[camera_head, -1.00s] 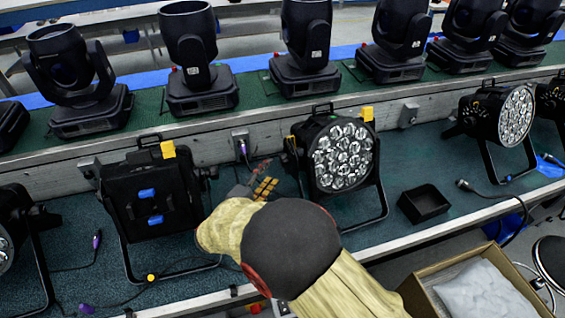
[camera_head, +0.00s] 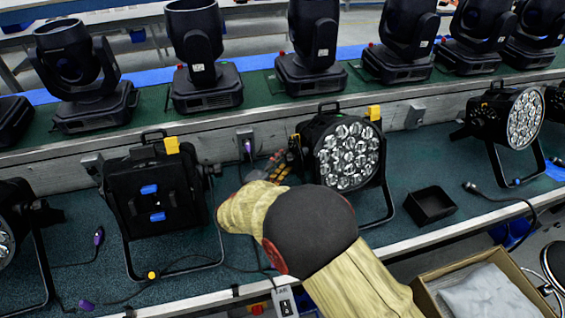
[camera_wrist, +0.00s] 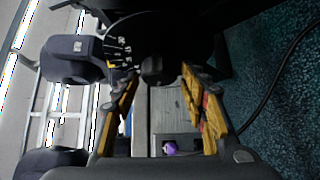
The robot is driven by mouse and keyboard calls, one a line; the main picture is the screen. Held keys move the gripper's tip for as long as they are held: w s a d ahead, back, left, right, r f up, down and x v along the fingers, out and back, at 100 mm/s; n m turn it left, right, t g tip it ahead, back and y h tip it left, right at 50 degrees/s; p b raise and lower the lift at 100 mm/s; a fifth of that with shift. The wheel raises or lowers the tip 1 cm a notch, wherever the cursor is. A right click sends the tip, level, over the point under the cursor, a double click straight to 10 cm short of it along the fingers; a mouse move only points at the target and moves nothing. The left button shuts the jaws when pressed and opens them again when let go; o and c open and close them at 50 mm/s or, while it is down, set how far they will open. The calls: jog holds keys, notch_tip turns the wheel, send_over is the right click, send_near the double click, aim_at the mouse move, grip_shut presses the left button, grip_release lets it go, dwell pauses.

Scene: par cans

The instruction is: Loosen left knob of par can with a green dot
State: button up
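The par can (camera_head: 345,155) with the lit-looking lens cluster stands in the middle of the bench in the head view, in its black stand. In the wrist view my gripper (camera_wrist: 159,72) is open. A dark round knob (camera_wrist: 152,70) lies between the two yellow-padded fingertips, with a gap visible on the right. I cannot tell whether the left fingertip touches it.
Another par can (camera_head: 153,195) stands to the left, turned away, and one (camera_head: 515,120) to the right. Moving-head lights (camera_head: 203,55) line the raised shelf behind. Cables cross the bench.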

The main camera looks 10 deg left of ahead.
jog(key=c, duration=0.8)
jog(key=shift+c, duration=0.2)
